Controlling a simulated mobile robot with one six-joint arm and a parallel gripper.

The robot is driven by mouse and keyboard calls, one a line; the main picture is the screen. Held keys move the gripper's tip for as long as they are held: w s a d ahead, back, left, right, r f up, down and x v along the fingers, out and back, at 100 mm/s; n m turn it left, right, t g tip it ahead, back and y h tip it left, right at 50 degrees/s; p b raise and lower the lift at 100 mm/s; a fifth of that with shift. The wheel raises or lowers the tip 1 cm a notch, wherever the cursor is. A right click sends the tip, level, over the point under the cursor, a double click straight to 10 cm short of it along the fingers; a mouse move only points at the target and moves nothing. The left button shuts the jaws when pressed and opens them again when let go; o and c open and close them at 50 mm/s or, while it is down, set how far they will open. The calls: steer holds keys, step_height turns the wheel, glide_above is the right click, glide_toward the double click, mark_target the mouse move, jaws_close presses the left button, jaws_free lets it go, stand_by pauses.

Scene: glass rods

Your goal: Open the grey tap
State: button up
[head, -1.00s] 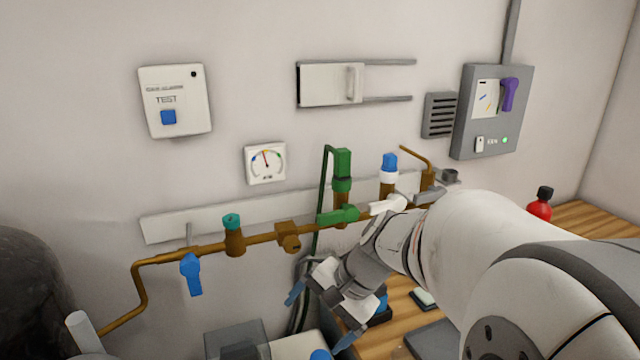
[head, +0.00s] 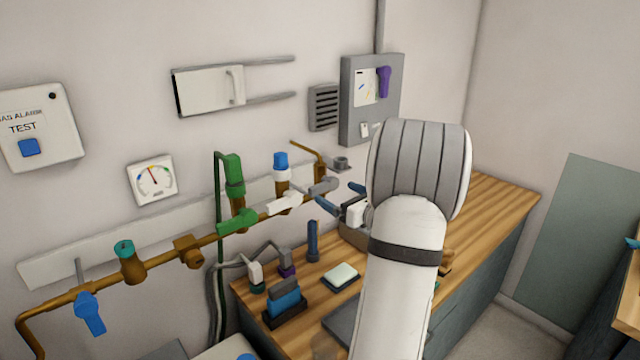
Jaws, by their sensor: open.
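The grey tap (head: 325,186) is a short grey lever at the right end of the brown wall pipe, just right of the white lever. My gripper (head: 341,195) is open, with its two dark blue fingertips beside the grey lever on its right and lower side. I cannot tell whether a fingertip touches the lever. The gripper's base is partly hidden behind my arm.
Along the same pipe are a white lever (head: 284,203), a green lever (head: 237,220) and a blue lever (head: 90,313). A grey box (head: 354,132) hangs on the wall above. Below is a wooden bench (head: 478,212) holding a sponge-like block (head: 341,276) and small items.

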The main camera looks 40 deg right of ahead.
mark_target(323, 186)
steer(key=w, duration=0.2)
steer(key=w+p, duration=0.1)
steer(key=w, duration=0.4)
steer(key=shift+w+a+p, duration=0.2)
steer(key=shift+a+p, duration=0.1)
steer(key=shift+c, duration=0.2)
